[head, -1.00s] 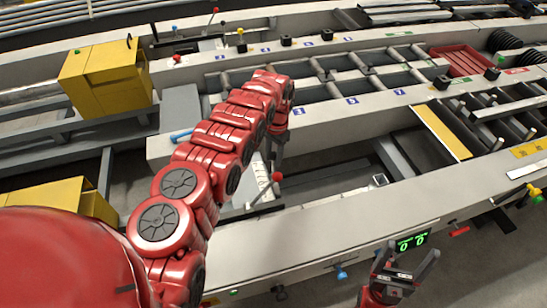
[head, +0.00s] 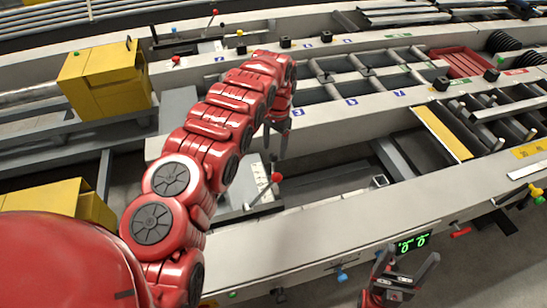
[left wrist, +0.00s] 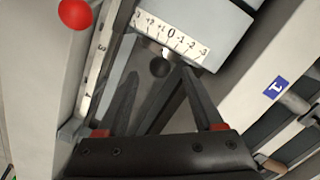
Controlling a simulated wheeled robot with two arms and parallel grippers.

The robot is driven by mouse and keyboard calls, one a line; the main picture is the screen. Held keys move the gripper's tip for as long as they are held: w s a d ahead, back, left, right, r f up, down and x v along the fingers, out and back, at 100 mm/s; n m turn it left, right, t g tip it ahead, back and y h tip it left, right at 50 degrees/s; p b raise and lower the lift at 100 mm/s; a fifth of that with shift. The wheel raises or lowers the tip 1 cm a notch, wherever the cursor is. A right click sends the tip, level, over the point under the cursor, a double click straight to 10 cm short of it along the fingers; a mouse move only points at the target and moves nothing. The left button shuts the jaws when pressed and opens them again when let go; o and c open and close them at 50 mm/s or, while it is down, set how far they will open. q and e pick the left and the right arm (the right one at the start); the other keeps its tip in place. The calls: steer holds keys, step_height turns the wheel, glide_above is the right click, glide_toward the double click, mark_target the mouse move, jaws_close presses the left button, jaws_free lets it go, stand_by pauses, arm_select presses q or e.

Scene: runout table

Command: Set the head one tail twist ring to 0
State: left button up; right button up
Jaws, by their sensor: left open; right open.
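In the left wrist view a white scale plate (left wrist: 172,37) reads from + numbers at left through 0 to -3 at right. A dark round knob (left wrist: 160,68) sits just below the 0, with a small pale part at its top; I cannot tell a pointer's exact reading. My left gripper (left wrist: 160,75) is open, its two dark fingers on either side of the knob in the picture, with no clear contact. In the head view my left gripper (head: 277,155) hangs over the gap in the machine. My right gripper (head: 411,254) is open and empty in front of the near rail.
A red ball-topped lever (head: 277,178) stands close to my left gripper; a red ball (left wrist: 74,13) shows in the wrist view. A green-lit display (head: 412,243) is on the near rail by my right gripper. A blue label marked 1 (left wrist: 276,88) lies right.

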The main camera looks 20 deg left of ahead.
arm_select(q)
step_height(320, 180, up, 12)
steer(key=w+p, duration=0.1)
steer(key=p, duration=0.4)
steer(key=shift+d+r+p, duration=0.15)
steer(key=shift+d+p, duration=0.05)
steer(key=shift+p, duration=0.2)
